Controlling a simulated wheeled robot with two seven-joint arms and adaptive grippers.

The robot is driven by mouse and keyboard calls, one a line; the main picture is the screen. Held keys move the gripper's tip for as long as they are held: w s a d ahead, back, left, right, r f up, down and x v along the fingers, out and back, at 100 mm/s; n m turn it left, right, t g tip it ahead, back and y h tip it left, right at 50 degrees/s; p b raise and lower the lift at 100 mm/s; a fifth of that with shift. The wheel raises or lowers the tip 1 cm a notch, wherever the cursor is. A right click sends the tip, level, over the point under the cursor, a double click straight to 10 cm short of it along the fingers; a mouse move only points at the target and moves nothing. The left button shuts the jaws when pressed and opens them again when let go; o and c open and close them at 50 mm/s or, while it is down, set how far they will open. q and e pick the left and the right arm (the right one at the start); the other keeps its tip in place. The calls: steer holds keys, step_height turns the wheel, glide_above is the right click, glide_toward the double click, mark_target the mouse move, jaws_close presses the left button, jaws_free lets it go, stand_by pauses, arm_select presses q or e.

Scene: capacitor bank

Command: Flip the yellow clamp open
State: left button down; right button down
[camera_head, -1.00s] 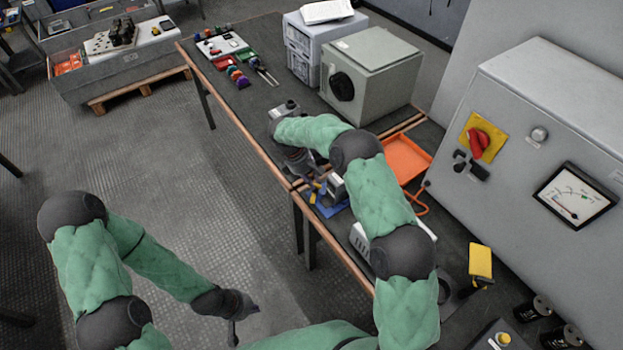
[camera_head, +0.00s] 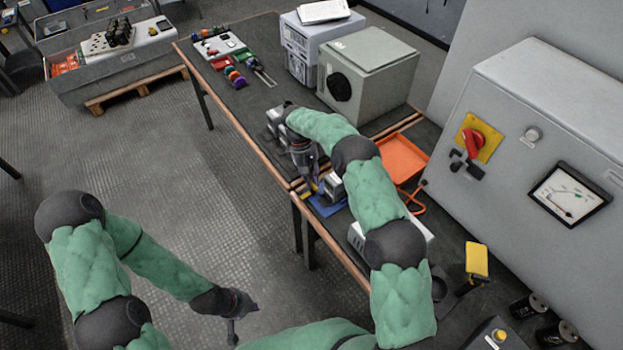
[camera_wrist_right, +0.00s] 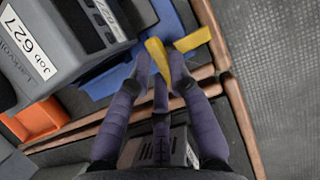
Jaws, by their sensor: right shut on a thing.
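The yellow clamp (camera_wrist_right: 192,40) lies at the edge of a blue base (camera_wrist_right: 172,18) in the right wrist view. One yellow piece runs between my fingertips and another sticks out to the right. My right gripper (camera_wrist_right: 160,65) is shut on the yellow clamp, one finger on each side of the yellow piece. In the head view the right gripper (camera_head: 312,188) points down at the blue base (camera_head: 328,205), and the clamp is mostly hidden there. My left gripper (camera_head: 232,328) hangs over the floor, away from the bench; its fingers are too small to read.
A grey device (camera_wrist_right: 60,45) labelled "Job 627" stands beside the clamp on the blue base. An orange tray (camera_head: 403,158) lies close to the right. The wooden bench edge (camera_wrist_right: 212,35) runs near the fingers. A large grey cabinet (camera_head: 530,140) stands at the right.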

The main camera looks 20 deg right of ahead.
stand_by(0.4)
steer(key=c, duration=1.1)
jaws_free()
steer(key=shift+c, duration=0.2)
steer(key=v, duration=1.2)
steer(key=shift+d, duration=0.1)
